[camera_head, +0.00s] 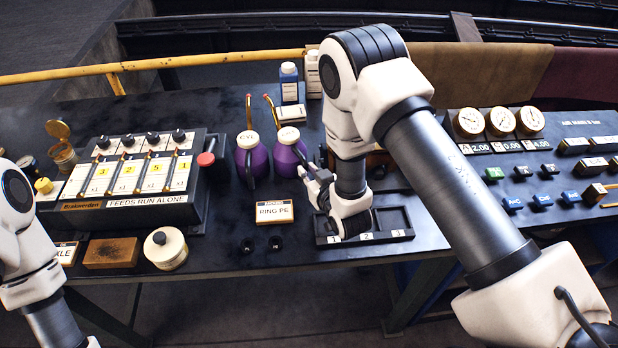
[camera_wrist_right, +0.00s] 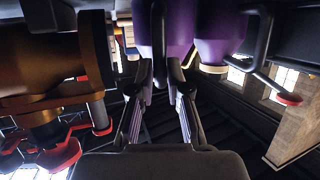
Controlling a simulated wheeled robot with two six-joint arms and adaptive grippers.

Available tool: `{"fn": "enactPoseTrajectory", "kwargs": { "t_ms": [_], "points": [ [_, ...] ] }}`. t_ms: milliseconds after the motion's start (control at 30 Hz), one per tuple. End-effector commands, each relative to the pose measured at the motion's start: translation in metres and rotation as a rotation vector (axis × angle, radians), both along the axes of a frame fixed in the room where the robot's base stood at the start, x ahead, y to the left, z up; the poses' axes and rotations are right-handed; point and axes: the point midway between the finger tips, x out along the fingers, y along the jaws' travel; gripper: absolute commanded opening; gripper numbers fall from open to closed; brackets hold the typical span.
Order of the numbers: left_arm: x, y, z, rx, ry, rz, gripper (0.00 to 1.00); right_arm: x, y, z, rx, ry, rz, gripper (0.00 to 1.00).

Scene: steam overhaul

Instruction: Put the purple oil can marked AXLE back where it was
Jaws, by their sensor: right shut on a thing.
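Two purple oil cans stand side by side at the middle of the bench. The left can (camera_head: 252,162) has a white top that seems to read CYL. The right can (camera_head: 289,157) has a white top whose marking I cannot read. My right gripper (camera_head: 308,177) is at the right can's near right side. In the right wrist view my right gripper (camera_wrist_right: 164,95) is shut on this purple can (camera_wrist_right: 168,35), and the other purple can (camera_wrist_right: 222,50) shows beside it. I cannot tell whether the held can touches the bench. My left gripper is outside the view.
A RING placard (camera_head: 274,212) lies in front of the cans. A partly hidden placard ending in XLE (camera_head: 66,254) is at the front left, beside a brown block (camera_head: 111,253) and cream pot (camera_head: 165,248). A numbered tray (camera_head: 397,219) lies under my right arm. Bottles (camera_head: 289,84) stand behind.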

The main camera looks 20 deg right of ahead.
Motion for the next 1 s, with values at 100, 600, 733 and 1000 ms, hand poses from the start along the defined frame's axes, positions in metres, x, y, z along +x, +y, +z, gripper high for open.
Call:
{"fn": "enactPoseTrajectory", "kwargs": {
  "t_ms": [100, 600, 733, 1000],
  "points": [
    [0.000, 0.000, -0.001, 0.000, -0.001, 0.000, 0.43, 0.001, 0.000, -0.001, 0.000, -0.005, -0.001, 0.00],
    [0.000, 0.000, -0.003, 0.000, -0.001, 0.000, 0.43, 0.000, 0.000, -0.003, 0.001, -0.002, 0.000, 0.41],
    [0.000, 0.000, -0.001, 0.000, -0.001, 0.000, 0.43, -0.002, 0.000, -0.001, 0.001, -0.001, 0.000, 0.41],
    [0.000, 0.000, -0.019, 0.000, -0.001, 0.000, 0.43, -0.054, -0.002, 0.012, 0.000, 0.001, 0.000, 0.41]
  ]
}}
